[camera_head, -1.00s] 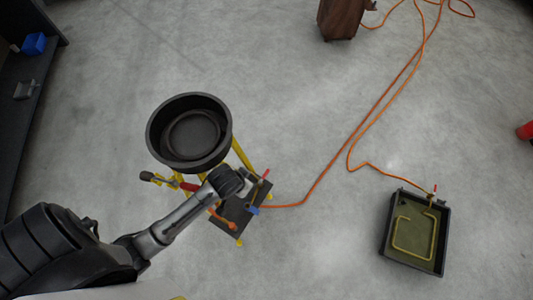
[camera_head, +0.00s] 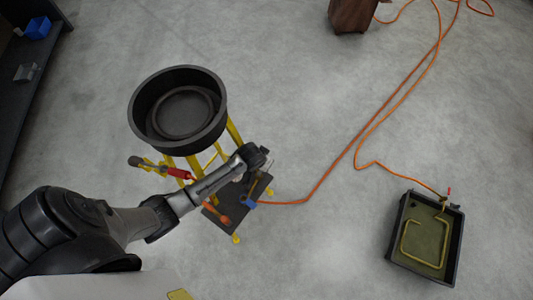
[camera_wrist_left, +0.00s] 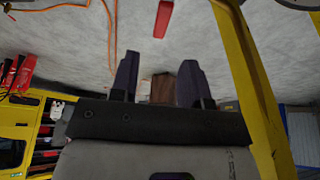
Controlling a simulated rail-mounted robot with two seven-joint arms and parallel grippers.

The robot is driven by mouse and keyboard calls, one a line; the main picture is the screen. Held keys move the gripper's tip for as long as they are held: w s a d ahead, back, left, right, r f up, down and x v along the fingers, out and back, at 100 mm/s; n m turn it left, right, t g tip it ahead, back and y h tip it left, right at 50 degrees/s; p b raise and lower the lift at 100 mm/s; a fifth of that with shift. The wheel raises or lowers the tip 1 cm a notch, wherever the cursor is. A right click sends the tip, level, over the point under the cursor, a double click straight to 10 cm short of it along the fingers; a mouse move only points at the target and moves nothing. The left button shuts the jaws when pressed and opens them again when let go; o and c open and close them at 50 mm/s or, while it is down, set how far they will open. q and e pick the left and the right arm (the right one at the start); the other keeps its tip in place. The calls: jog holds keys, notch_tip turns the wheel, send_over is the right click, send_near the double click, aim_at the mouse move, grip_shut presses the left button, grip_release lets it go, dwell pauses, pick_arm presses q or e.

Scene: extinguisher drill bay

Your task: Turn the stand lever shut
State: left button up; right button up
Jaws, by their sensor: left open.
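The stand has a black round pan (camera_head: 178,110) on yellow legs (camera_head: 235,130), over a dark base plate (camera_head: 222,212). My left gripper (camera_head: 256,160) is beside the legs on the right, above the plate; it covers part of the stand. In the left wrist view its two dark fingers (camera_wrist_left: 158,68) are apart with nothing between them. A red bar (camera_wrist_left: 163,18), which looks like the stand lever, shows beyond the fingertips, near the top edge and not touching them. In the head view I cannot make the lever out clearly near the gripper. My right gripper is not in view.
A yellow leg (camera_wrist_left: 258,95) rises close to the right of the fingers. An orange hose (camera_head: 340,165) runs from the stand across the floor. A black tray (camera_head: 398,248) with a yellow pipe is at the right. A red-handled tool (camera_head: 178,173) lies below the pan. Open floor lies between.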

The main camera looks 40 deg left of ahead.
pick_arm(q)
jog(key=b+x, duration=0.1)
jog(key=x, duration=0.3)
jog(key=shift+f, duration=0.1)
jog(key=shift+b+x, duration=0.3)
jog(key=shift+x, duration=0.6)
jog(key=shift+c, duration=0.3)
grip_shut()
